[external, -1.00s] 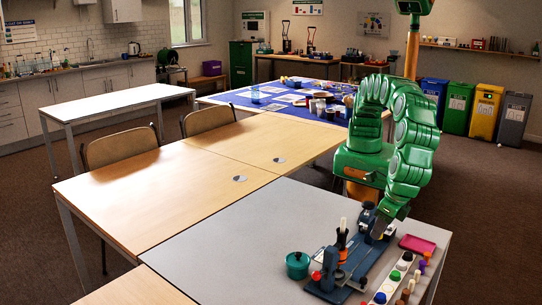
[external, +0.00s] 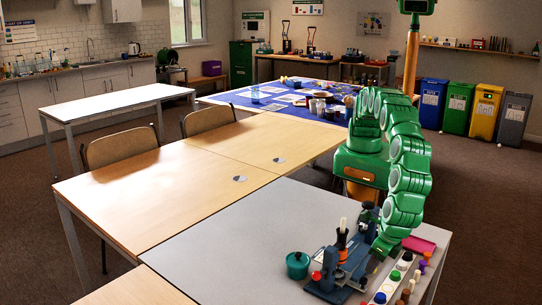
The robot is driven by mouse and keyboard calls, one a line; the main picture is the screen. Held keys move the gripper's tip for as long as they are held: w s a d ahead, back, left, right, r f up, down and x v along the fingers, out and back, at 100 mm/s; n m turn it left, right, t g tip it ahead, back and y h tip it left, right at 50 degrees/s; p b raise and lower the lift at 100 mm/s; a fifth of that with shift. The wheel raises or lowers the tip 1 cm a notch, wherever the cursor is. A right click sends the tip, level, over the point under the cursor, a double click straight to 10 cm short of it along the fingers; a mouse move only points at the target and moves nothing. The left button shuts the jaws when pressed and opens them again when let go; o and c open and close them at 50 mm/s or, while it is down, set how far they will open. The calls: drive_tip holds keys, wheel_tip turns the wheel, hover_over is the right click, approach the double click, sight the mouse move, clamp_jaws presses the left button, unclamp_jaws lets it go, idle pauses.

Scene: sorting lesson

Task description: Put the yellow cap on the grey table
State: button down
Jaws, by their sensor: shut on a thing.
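The grey table (external: 262,222) fills the front of the external view. My gripper (external: 371,266) is low over its right part, beside a blue-grey press-like device and left of a pale strip of coloured caps (external: 394,276). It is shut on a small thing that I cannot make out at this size. I cannot pick out the yellow cap for certain; the fingers and the arm's end hide part of that area. I cannot tell whether the held thing touches the table.
The blue-grey device (external: 328,283) stands left of my gripper, with a teal pot (external: 297,265) beside it. A pink tray (external: 419,244) lies behind the strip. Small orange, purple and brown pieces stand to its right. The table's left part is clear.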

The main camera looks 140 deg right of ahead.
drive_tip(key=shift+f, duration=1.95)
drive_tip(key=c, duration=0.9)
unclamp_jaws()
drive_tip(key=shift+f, duration=0.15)
drive_tip(key=v, duration=1.2)
drive_tip(key=shift+d, duration=0.1)
